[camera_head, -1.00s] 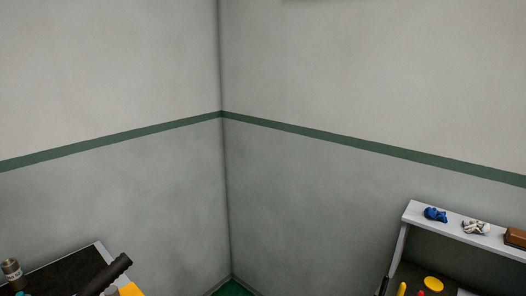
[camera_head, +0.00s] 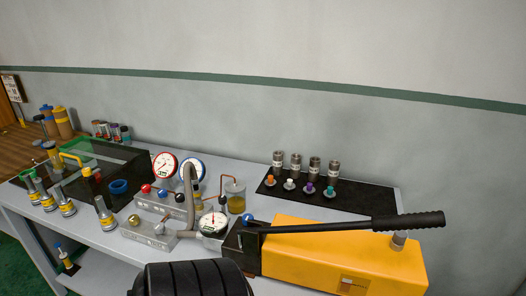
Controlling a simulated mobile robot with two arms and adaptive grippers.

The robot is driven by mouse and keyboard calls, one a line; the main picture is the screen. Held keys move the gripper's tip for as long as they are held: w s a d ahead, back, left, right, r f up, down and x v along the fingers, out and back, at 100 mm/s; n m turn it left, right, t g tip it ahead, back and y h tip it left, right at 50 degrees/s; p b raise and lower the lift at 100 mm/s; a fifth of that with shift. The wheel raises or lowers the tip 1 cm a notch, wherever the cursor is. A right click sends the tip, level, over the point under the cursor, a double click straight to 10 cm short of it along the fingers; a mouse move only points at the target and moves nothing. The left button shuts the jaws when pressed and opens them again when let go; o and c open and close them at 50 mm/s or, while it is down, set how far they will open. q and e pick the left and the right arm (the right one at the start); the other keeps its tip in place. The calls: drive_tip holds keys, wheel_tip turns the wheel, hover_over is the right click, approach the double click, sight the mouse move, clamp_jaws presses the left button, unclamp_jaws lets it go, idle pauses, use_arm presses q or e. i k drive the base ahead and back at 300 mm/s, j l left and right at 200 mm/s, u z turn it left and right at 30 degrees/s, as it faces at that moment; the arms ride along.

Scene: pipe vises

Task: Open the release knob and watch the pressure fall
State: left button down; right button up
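A yellow hand pump (camera_head: 345,258) with a long black lever (camera_head: 345,225) stands on the grey bench. A blue knob (camera_head: 247,218) sits on the black block at its left end. A white-faced gauge (camera_head: 213,224) stands beside that block; its reading is too small to tell. A red-rimmed gauge (camera_head: 164,165) and a blue-rimmed gauge (camera_head: 191,171) stand behind, above a manifold with a red knob (camera_head: 146,189) and another blue knob (camera_head: 180,197). I cannot tell which knob is the release knob. Neither gripper is recognisable in view.
A black mat (camera_head: 358,194) holds several metal fittings and coloured plugs behind the pump. A grey hose (camera_head: 189,190) arches over the manifold. A black ribbed cylinder (camera_head: 190,280) blocks the bottom edge.

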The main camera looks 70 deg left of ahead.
sight(244, 218)
drive_tip(key=u, duration=2.55)
